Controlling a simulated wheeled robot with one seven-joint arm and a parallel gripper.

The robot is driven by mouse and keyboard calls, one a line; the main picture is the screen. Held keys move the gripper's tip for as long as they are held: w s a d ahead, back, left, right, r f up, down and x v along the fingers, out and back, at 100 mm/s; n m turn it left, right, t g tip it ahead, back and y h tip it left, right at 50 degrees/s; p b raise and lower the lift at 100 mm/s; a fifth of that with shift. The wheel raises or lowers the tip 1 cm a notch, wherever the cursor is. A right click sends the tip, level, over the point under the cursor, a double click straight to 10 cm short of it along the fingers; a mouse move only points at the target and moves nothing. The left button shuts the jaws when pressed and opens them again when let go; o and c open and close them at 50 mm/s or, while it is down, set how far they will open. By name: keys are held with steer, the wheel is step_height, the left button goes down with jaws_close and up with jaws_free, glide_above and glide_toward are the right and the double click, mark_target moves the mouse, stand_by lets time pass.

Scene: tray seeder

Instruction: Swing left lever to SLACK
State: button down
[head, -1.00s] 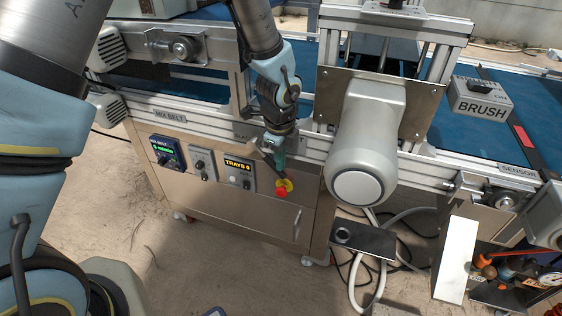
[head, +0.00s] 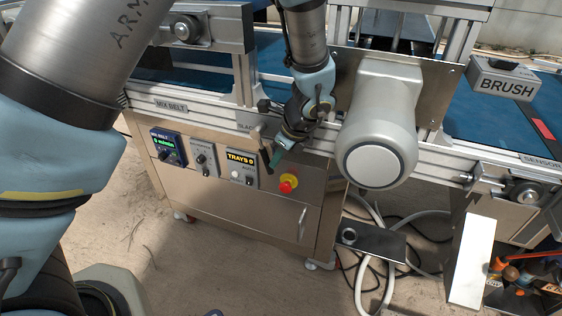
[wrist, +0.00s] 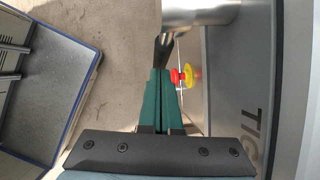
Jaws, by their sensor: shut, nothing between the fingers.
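The left lever (head: 257,133) seems to be the short grey bar on the machine's front rail, beside a partly covered label (head: 244,127) of which "SLAC" can be read. My gripper (head: 272,160) is just right of and below it, its green fingers shut and pointing down-left. In the wrist view the shut fingers (wrist: 163,88) are empty. A dark bar-like thing (wrist: 164,48) shows just beyond their tips; I cannot tell whether it is the lever or whether it touches them.
A red and yellow stop button (head: 288,183) sits close below right of my gripper. The TRAYS display (head: 241,158) is on the panel at left. A large grey motor housing (head: 382,130) stands close at right.

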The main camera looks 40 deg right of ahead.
steer(key=shift+w+a+f+t+y, duration=0.45)
steer(key=shift+w+f+t+y, duration=0.05)
steer(key=shift+w+f+t, duration=0.2)
steer(key=shift+b, duration=0.3)
